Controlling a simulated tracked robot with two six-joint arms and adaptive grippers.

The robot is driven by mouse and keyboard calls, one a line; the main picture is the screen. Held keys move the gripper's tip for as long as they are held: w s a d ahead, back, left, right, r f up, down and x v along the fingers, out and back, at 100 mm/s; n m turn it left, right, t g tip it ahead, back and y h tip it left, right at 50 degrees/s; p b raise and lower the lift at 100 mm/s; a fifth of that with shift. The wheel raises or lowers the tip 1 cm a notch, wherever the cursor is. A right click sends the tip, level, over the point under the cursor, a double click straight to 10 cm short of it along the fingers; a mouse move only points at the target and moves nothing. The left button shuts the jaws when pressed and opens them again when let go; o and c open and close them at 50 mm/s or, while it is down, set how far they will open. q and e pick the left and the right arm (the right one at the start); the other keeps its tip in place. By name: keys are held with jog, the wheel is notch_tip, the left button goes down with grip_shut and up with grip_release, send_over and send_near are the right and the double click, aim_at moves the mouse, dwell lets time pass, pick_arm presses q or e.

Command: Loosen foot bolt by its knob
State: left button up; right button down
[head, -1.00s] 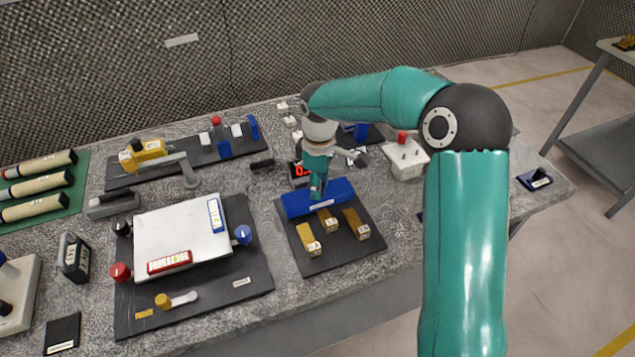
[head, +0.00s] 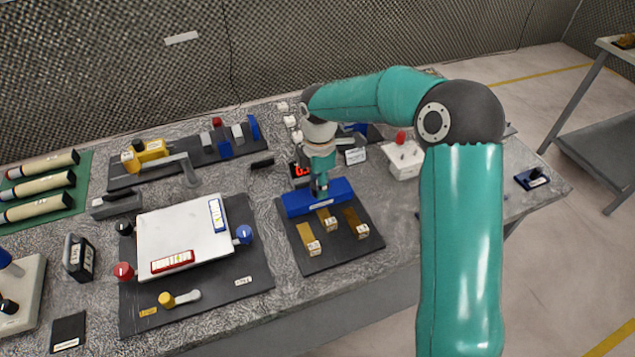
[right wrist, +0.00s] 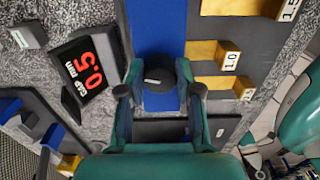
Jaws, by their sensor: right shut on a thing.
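A blue block (head: 340,193) lies across the back of a dark base plate (head: 345,250) in the head view. My right gripper (head: 320,188) reaches down onto it from above. In the right wrist view the gripper (right wrist: 160,92) is shut on a black knob (right wrist: 158,76) that stands over the blue block (right wrist: 157,30). The bolt under the knob is hidden. A display (right wrist: 88,68) beside it reads 0.5 mm with a GAP label; in the head view my wrist partly covers it. My left gripper is in neither view.
Several gold blocks (head: 309,240) with number labels sit on the plate before the blue block. A white panel (head: 183,243) with coloured knobs lies left. A white box (head: 403,160) with a red button stands right.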

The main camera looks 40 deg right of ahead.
jog(key=shift+w+r, duration=0.2)
jog(key=c, duration=0.9)
grip_release()
jog(key=shift+c, duration=0.2)
jog(key=shift+o, duration=0.8)
jog(key=shift+f, duration=0.1)
jog(key=shift+s, duration=0.1)
notch_tip(320, 180, up, 12)
jog(key=shift+f, duration=0.1)
